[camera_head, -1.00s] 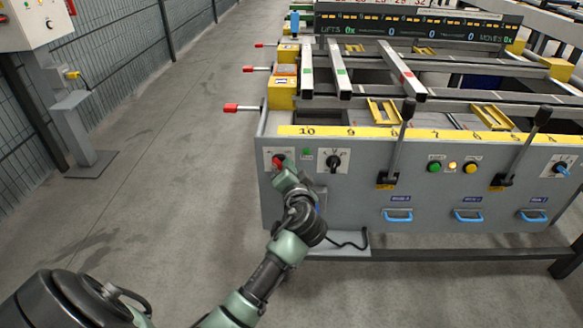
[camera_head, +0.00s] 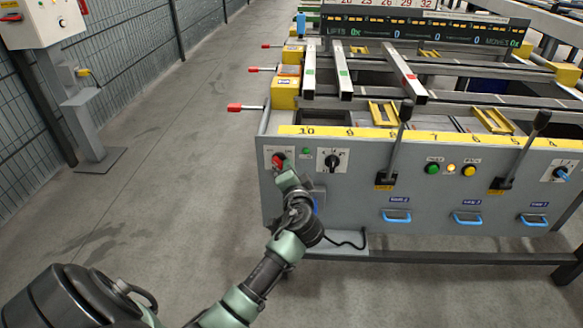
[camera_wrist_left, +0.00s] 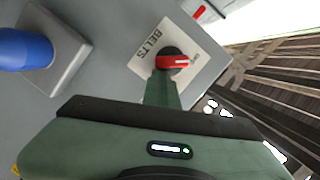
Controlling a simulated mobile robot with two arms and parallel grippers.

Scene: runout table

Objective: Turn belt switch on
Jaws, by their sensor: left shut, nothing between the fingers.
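The belt switch (camera_head: 279,160) is a red-handled rotary knob on a white plate at the left end of the grey front panel. In the left wrist view the red handle (camera_wrist_left: 174,62) sits on a dark round base, and the plate reads BELTS. My left gripper (camera_head: 286,176) is shut and empty. Its green fingers (camera_wrist_left: 163,90) reach to the lower edge of the knob. They look very close to it or touching; I cannot tell which. The fingertips partly hide the plate. My right gripper is in neither view.
A small green lamp (camera_head: 307,151) and a black rotary knob (camera_head: 332,160) are right of the switch. Black levers (camera_head: 397,135) stand out from the panel. A blue knob (camera_wrist_left: 25,50) shows in the left wrist view.

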